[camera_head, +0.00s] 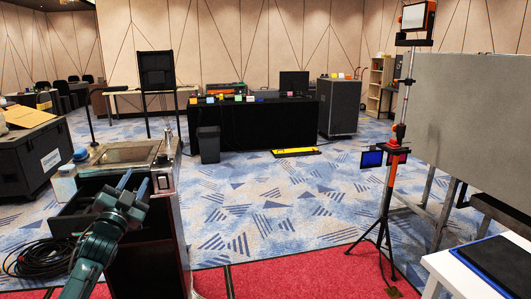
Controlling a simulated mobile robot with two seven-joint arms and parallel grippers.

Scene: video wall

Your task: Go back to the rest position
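My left gripper (136,178) is at the lower left, on a dark green arm that rises from the bottom edge. Its two fingers point up and away and stand apart, with nothing seen between them. It shows in front of an open dark drawer (72,222) of a cabinet with a metal top (125,155). I cannot tell whether it touches the drawer. My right gripper is not in view.
A coil of black cable (42,259) lies at the lower left. A black case (38,160) stands behind it. A tripod stand (385,205) and a grey panel (475,125) are at the right, with a white table (455,272) in front. Patterned carpet (265,215) lies open in the middle.

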